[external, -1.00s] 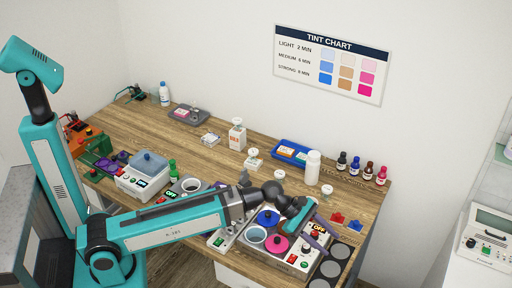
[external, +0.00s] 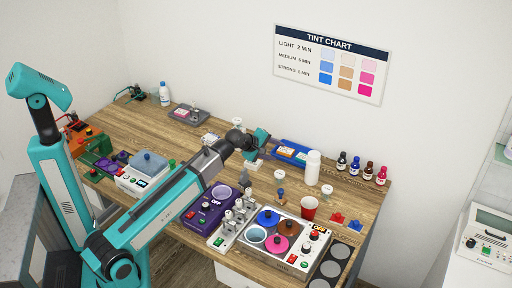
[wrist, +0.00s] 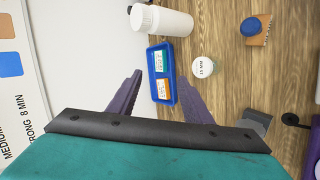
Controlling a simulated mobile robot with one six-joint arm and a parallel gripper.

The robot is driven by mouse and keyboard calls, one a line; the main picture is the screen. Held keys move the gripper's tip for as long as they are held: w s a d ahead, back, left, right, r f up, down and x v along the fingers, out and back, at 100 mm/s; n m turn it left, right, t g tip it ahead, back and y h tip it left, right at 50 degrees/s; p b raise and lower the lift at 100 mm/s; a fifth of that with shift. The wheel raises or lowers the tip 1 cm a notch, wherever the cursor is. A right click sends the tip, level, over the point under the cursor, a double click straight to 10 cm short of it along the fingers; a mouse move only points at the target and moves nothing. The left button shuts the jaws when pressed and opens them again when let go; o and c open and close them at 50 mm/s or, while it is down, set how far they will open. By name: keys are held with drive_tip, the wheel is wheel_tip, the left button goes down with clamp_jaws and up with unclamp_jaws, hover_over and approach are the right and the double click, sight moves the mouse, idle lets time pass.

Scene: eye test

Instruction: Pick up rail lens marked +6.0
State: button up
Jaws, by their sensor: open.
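No mark reading +6.0 can be made out in either view. A metal rail (external: 222,238) with several small upright holders (external: 239,204) stands on the bench front in the external view; their marks are too small to read. My gripper (external: 262,146) is above the back middle of the bench, well behind the rail. In the wrist view my gripper (wrist: 159,76) has its two purple fingers spread, with nothing held between them. The rail does not show in the wrist view.
A blue tray (wrist: 151,82) with small boxes, a white bottle (wrist: 172,21) and a round white-topped piece (wrist: 203,66) show beyond the fingers. The purple unit (external: 199,213), dye-pot unit (external: 290,222) and red cup (external: 309,207) stand near the rail.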

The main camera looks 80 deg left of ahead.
drive_tip(key=s+a+r+m+g+y+b, duration=0.1)
drive_tip(key=s+a+m+g+y+b, duration=0.2)
drive_tip(key=s+a, duration=1.1)
drive_tip(key=s+a+r+m+g+y+b, duration=0.2)
drive_tip(key=s+a+g+y, duration=0.2)
drive_tip(key=s+a, duration=0.95)
drive_tip(key=w+d+f+m+g+h+p, duration=0.1)
drive_tip(key=w+d+f+m+g+p, duration=0.15)
drive_tip(key=w+d+f+m, duration=0.3)
drive_tip(key=w+d+f+m+g+p, duration=0.25)
drive_tip(key=w+d+m, duration=0.25)
drive_tip(key=w+m, duration=0.3)
drive_tip(key=w+d+r+m+g+y+p, duration=0.1)
drive_tip(key=w+d+m+g, duration=0.1)
drive_tip(key=d+m, duration=0.5)
drive_tip(key=w+d+r+m+g+y+p, duration=0.1)
drive_tip(key=w+d+m+g+p, duration=0.1)
drive_tip(key=d+m, duration=0.6)
drive_tip(key=w+d+g, duration=0.1)
drive_tip(key=d+g, duration=0.1)
drive_tip(key=d, duration=0.4)
drive_tip(key=shift+w+r+y, duration=0.35)
drive_tip(key=shift+y, duration=0.05)
drive_tip(key=shift+d, duration=0.1)
